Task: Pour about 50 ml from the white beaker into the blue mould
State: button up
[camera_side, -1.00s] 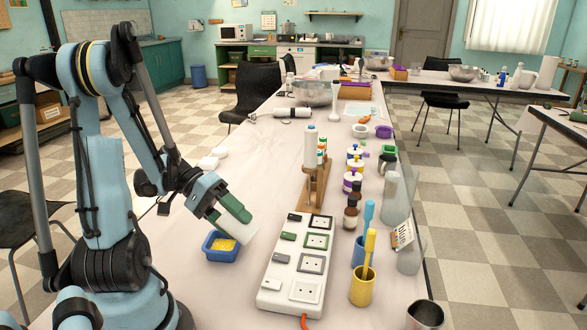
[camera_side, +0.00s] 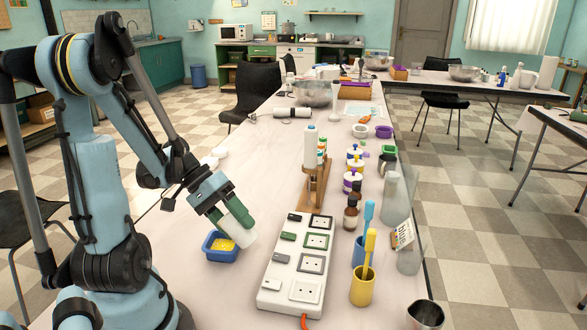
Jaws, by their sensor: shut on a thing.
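My gripper (camera_side: 227,213) is shut on the white beaker (camera_side: 240,232) and holds it tilted, close above the blue mould. The beaker's green-and-grey holding parts cover much of it. The blue mould (camera_side: 209,252) is a small open tray on the table, left of the power strip. Yellow material (camera_side: 221,244) shows inside it. The beaker's lower end is at the mould's right side and partly overlaps it in the picture. I cannot make out a stream or the beaker's inside.
A white power strip (camera_side: 292,286) lies just right of the mould. A wooden rack (camera_side: 316,188) with bottles stands behind it. A yellow cup (camera_side: 362,289) with a brush stands further right. The table is clear left of the mould.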

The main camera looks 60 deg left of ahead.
aim_at(255, 235)
jog(key=shift+d, duration=0.1)
dwell(0.6)
jog(key=shift+w+d+r+g+y, duration=0.1)
jog(key=shift+d+g+y, duration=0.15)
jog(key=shift+y, duration=0.25)
jog(key=shift+w+d+r+g+y, duration=0.1)
jog(key=shift+w+d+g+y, duration=0.3)
jog(key=shift+d+g+y, duration=0.2)
jog(key=shift+w+d+g+y, duration=0.35)
jog(key=shift+d+y, duration=0.1)
jog(key=shift+y, duration=0.25)
jog(key=shift+w+d+g+y, duration=0.3)
jog(key=shift+d+y, duration=0.05)
jog(key=shift+y, duration=0.25)
jog(key=shift+d, duration=0.1)
jog(key=shift+w+d+y, duration=0.1)
jog(key=shift+y, duration=0.2)
jog(key=shift+w+d+r+g+y, duration=0.4)
jog(key=shift+d+r+g+y, duration=0.15)
jog(key=shift+g+y, duration=0.2)
